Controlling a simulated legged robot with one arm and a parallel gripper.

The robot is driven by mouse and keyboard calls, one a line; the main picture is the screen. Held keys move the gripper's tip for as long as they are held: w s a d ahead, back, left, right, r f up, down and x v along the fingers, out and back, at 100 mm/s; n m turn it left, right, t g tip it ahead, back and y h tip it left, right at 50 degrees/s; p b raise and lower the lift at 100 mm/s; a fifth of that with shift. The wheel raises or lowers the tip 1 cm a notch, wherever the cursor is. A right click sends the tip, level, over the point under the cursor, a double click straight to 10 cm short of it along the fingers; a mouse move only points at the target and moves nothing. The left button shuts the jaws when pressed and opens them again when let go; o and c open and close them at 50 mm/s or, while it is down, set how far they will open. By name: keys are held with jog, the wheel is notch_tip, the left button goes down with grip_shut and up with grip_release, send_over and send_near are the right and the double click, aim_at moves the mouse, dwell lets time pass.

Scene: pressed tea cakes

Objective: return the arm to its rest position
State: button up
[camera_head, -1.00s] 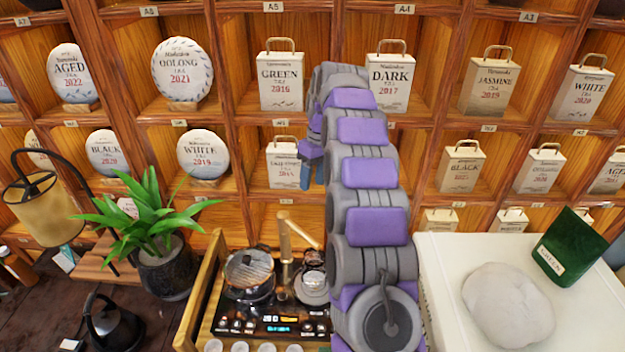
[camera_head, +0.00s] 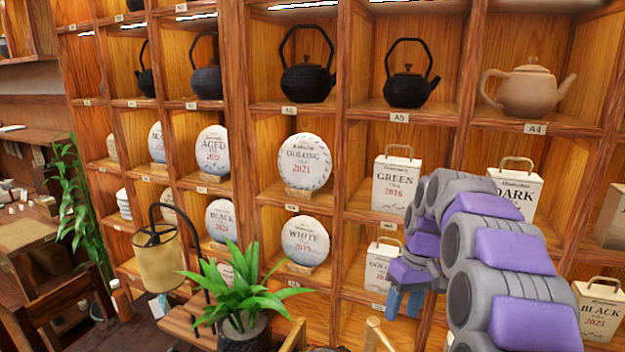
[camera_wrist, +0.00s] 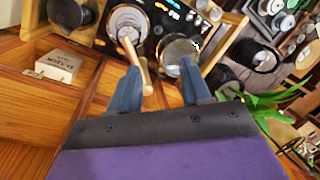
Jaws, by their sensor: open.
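My arm, grey with purple pads, reaches from the lower right of the head view toward the shelf wall. My gripper (camera_head: 404,302) shows there as blue fingers in front of the lower shelf compartments, beside a white tea box (camera_head: 381,265) that it partly hides. In the wrist view my gripper (camera_wrist: 160,88) has its two blue fingers spread apart. Nothing is held between them. Beyond the fingertips lie a wooden spout-like piece (camera_wrist: 136,66) and a dark tea stove with round vessels, seen from above.
The wooden shelf (camera_head: 340,150) holds teapots (camera_head: 307,68), round tea cakes (camera_head: 306,163) and tea boxes (camera_head: 396,183). A potted plant (camera_head: 243,305) and a tan lamp (camera_head: 160,262) stand at the lower left. A white box (camera_wrist: 59,66) lies left of the fingers in the wrist view.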

jog(key=s+a+m+b, duration=0.1)
jog(key=s+a, duration=0.2)
jog(key=s, duration=0.6)
jog(key=s+a, duration=0.2)
jog(key=s, duration=0.7)
jog(key=s+f+m+h+b, duration=0.1)
jog(key=s+f, duration=0.3)
jog(key=s, duration=0.5)
jog(key=s+f+m, duration=0.1)
jog(key=s+f, duration=0.3)
jog(key=s, duration=0.6)
jog(key=shift+a+f+m+g+h+b, duration=0.15)
jog(key=shift+f+m+g+h+b, duration=0.15)
jog(key=shift+f+h+b, duration=0.1)
